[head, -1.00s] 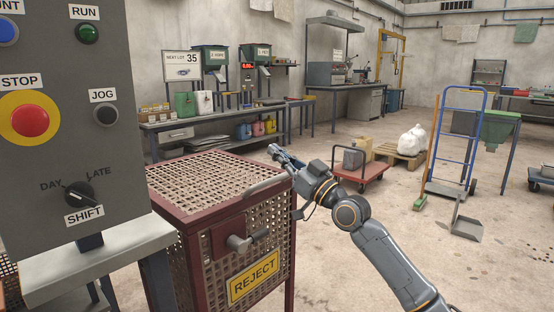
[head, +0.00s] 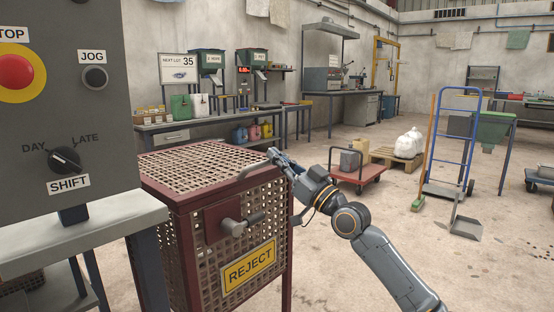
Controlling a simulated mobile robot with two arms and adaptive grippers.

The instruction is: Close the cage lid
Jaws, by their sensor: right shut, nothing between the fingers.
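The dark red cage (head: 179,250) with perforated panels and a yellow REJECT sign (head: 249,268) stands left of centre. Its perforated lid (head: 195,165) lies flat or nearly flat across the top; I cannot tell whether it is fully seated. A grey bar handle (head: 254,169) shows at the lid's right side. A grey latch lever (head: 240,224) sits on the front. My right gripper (head: 274,155) is shut and empty at the lid's right edge, by the handle; I cannot tell whether it touches. My left gripper is not in view.
A control panel (head: 35,130) on a grey stand (head: 75,235) is close at the left, beside the cage. A red cart (head: 360,176), a pallet (head: 396,156) and a blue hand truck (head: 452,140) stand behind.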

